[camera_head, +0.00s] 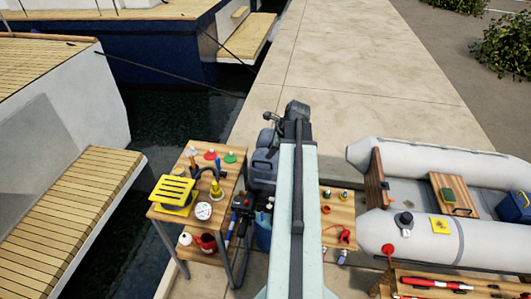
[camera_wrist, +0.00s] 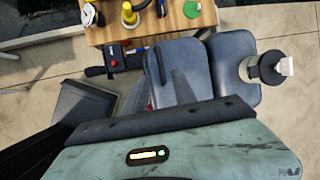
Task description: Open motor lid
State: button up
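The outboard motor (camera_head: 264,165), with a dark blue-grey cowl, stands beside the left workbench in the head view, partly hidden by my arm. In the wrist view its rounded dark blue-grey top (camera_wrist: 235,65) fills the upper middle, with a seam between two sections. The lid appears shut, though its edge is hard to make out.
A wooden workbench (camera_head: 158,208) with a yellow rack (camera_head: 175,192) and small items stands left of the motor. A black tiller handle with a red button (camera_wrist: 113,58) sticks out left. A grey inflatable boat (camera_head: 435,155) lies right. The dock beyond is clear; water lies left.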

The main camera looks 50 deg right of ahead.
aim_at(265, 162)
jog(key=b+x, duration=0.3)
jog(key=x, duration=0.1)
jog(key=b+x, duration=0.4)
jog(key=shift+s+d+f, duration=0.1)
jog(key=shift+s+d, duration=0.05)
jog(key=shift+d, duration=0.05)
jog(key=shift+c, duration=0.3)
jog(key=shift+r, duration=0.2)
grip_shut()
dwell(0.7)
